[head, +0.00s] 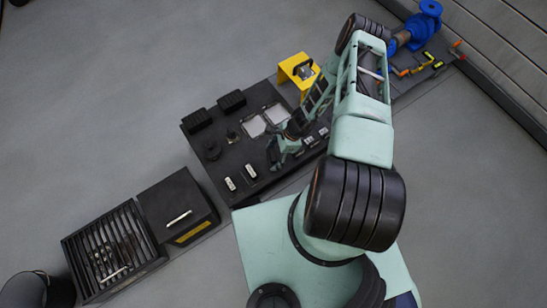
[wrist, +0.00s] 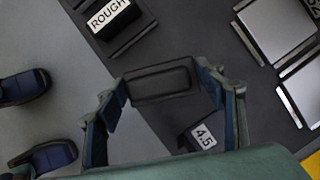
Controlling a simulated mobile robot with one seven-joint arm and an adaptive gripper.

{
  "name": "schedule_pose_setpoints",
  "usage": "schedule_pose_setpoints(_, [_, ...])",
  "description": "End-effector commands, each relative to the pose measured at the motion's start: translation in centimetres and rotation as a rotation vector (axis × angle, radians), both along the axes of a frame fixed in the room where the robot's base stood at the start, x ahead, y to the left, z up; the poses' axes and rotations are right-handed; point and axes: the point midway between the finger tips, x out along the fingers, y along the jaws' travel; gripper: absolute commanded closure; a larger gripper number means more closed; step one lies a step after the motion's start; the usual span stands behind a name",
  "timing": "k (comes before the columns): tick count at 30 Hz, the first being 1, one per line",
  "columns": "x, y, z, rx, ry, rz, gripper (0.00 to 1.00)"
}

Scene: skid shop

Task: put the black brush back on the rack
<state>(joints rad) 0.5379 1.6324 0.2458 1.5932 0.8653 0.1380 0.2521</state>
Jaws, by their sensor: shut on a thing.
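My gripper (head: 283,150) is low over the black bench at centre in the head view. In the wrist view its two fingers (wrist: 161,96) are spread on either side of a dark block, which appears to be the black brush (wrist: 160,80), and are shut on it. The brush lies crosswise between the fingertips. In the head view I cannot make it out behind my gripper. Whether it touches the surface below is unclear. I cannot tell for certain which fixture is the rack.
Labels read "ROUGH" (wrist: 110,17) and "4.5" (wrist: 204,136). A slatted black tray (head: 75,254) and a black box (head: 165,199) stand lower left. Blue pump (head: 424,27) is at upper right.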

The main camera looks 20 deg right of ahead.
Motion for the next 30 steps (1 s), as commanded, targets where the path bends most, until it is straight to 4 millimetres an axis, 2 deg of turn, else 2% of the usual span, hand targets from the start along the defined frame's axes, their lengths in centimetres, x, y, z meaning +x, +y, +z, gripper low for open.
schedule_pose_setpoints(1, [-0.08,0.03,-1.14,0.0,0.001,0.0,0.56])
schedule_pose_setpoints(3, [-0.06,0.02,-1.61,0.0,0.001,0.001,0.56])
schedule_pose_setpoints(14, [-0.04,-0.02,-1.97,0.0,0.0,0.001,0.56])
schedule_pose_setpoints(15, [-0.04,-0.04,-1.82,0.0,0.0,0.001,0.33])
schedule_pose_setpoints(19, [-0.04,-0.03,-1.78,0.0,0.0,0.001,0.19])
schedule_pose_setpoints(30, [-0.04,-0.04,-1.39,0.0,-0.001,0.002,0.19])
